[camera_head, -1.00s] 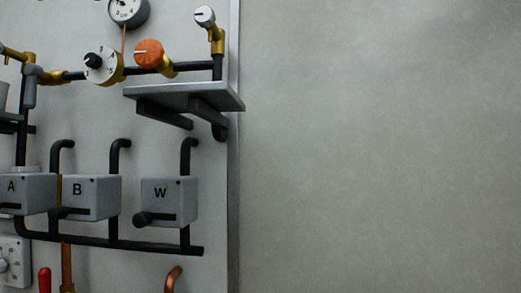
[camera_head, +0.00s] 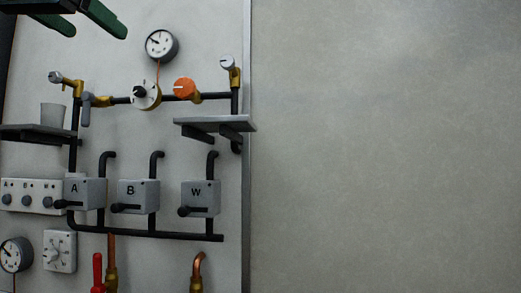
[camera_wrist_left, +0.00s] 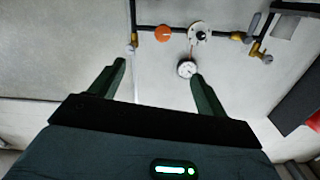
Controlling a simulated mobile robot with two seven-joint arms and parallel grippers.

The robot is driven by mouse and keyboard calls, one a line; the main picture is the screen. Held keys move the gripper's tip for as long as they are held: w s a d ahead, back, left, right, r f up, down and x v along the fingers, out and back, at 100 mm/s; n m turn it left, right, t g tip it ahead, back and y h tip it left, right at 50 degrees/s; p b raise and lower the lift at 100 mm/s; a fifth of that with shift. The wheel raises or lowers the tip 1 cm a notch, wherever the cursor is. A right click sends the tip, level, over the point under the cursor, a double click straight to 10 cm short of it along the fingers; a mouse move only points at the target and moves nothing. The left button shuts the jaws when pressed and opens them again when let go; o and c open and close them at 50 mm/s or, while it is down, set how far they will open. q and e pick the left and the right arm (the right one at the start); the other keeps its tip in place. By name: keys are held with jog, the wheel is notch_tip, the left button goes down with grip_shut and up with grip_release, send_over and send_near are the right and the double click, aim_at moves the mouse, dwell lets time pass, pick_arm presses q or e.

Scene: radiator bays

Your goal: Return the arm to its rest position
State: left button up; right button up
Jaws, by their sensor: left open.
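My left gripper (camera_head: 82,22) shows at the top left of the head view, dark green, with its two fingers apart. It is empty and hangs in front of the upper wall panel, left of the round gauge (camera_head: 161,45). In the left wrist view the same gripper (camera_wrist_left: 155,78) is open with nothing between its fingers. The gauge (camera_wrist_left: 187,68) appears beside the right fingertip there; I cannot tell the distance. My right gripper is not in view.
The panel holds an orange knob (camera_head: 185,89), a white dial (camera_head: 145,95), a grey shelf (camera_head: 214,124), and boxes marked A (camera_head: 86,193), B (camera_head: 138,196) and W (camera_head: 200,198). A cup (camera_head: 52,116) stands on the left shelf. The right wall is bare.

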pick_arm(q)
jog(key=w+d+f+g+h, duration=0.1)
jog(key=w+d+f, duration=0.1)
jog(key=w+f, duration=1.05)
jog(key=w+d+f+g+h, duration=0.1)
jog(key=w+d+f+g, duration=0.15)
jog(key=w+f, duration=1)
notch_tip(320, 180, down, 28)
jog(key=w+d, duration=0.2)
jog(key=s+f+g, duration=0.1)
jog(key=s+f, duration=0.3)
jog(key=f, duration=0.6)
jog(key=s+f+g, duration=0.1)
jog(key=s+f, duration=0.4)
jog(key=f, duration=0.4)
jog(key=s+f+g, duration=0.1)
jog(key=s+f, duration=0.3)
jog(key=f, duration=0.6)
jog(key=s+f, duration=0.5)
jog(key=s, duration=0.4)
jog(key=s+a+f+g+y, duration=0.1)
jog(key=s+f, duration=0.5)
jog(key=s, duration=0.4)
jog(key=s+f+n+y, duration=0.1)
jog(key=s+f, duration=0.4)
jog(key=s, duration=0.4)
jog(key=shift+s+a+f+g, duration=0.3)
jog(key=shift+s+a+g, duration=0.05)
jog(key=shift+s, duration=0.05)
